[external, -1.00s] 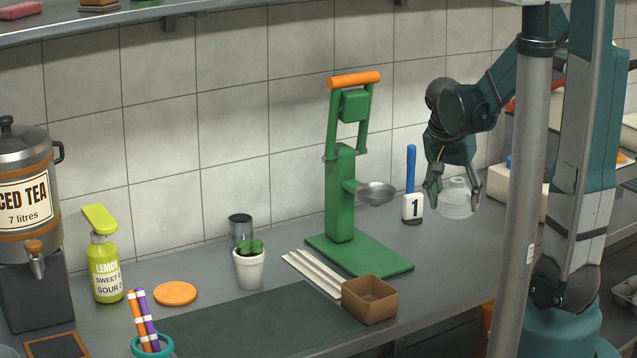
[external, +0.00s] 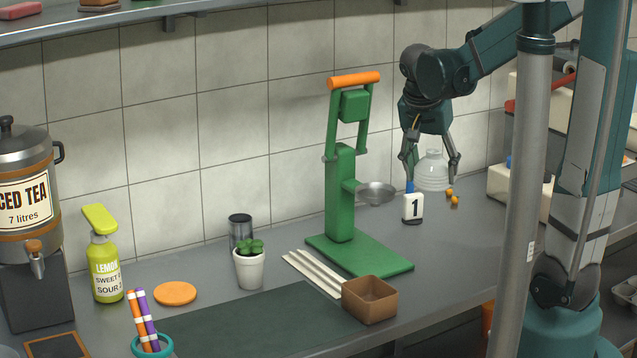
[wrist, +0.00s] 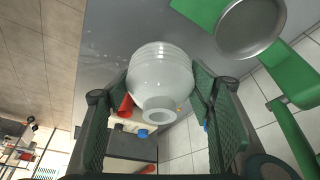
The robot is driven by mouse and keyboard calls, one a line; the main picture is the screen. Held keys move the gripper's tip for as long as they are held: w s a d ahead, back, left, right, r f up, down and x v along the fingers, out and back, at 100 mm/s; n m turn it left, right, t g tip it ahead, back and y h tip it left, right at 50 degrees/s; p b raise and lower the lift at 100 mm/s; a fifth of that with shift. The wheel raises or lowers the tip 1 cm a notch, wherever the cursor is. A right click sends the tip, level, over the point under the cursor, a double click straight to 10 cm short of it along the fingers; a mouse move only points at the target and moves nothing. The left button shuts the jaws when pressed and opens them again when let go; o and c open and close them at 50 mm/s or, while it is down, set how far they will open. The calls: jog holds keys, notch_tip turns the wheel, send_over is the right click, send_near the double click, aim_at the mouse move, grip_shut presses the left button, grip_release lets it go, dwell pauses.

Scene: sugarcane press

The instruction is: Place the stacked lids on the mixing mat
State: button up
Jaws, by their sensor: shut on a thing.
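The stacked lids (external: 433,176) are clear, ribbed domes with a hole in the top. My gripper (external: 431,163) is shut on them, one finger on each side, and holds them above the back of the counter, right of the green press. In the wrist view the lids (wrist: 160,75) sit between the two green fingers of my gripper (wrist: 160,95). The mixing mat appears to be the dark green mat (external: 265,325) at the front of the counter, well to the left of my gripper. Its visible surface is bare.
The green press (external: 342,195) with a metal bowl (external: 376,193) stands between my gripper and the mat. A number 1 stand (external: 413,208) and small orange balls (external: 453,199) are near the lids. A brown box (external: 369,300), white strips (external: 314,272) and a potted plant (external: 249,270) border the mat.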

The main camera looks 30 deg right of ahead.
jog(key=shift+n, duration=0.3)
jog(key=w+a, duration=0.1)
jog(key=a, duration=0.3)
jog(key=w+a, duration=0.2)
jog(key=a, duration=0.3)
jog(key=w+a, duration=0.2)
jog(key=a, duration=0.2)
jog(key=shift+a+r+p, duration=0.25)
jog(key=shift+a+p, duration=0.15)
jog(key=s+a+n+p, duration=0.1)
jog(key=s+a, duration=0.1)
jog(key=a, duration=1.6)
jog(key=s+a+p, duration=0.1)
jog(key=s+a, duration=0.1)
jog(key=a, duration=1.7)
notch_tip(320, 180, down, 12)
jog(key=shift+w+t, duration=0.15)
jog(key=shift+t, duration=0.15)
jog(key=shift+f+b, duration=0.55)
jog(key=shift+f, duration=2.5)
jog(key=shift+f+b, duration=0.35)
jog(key=shift+f, duration=1.5)
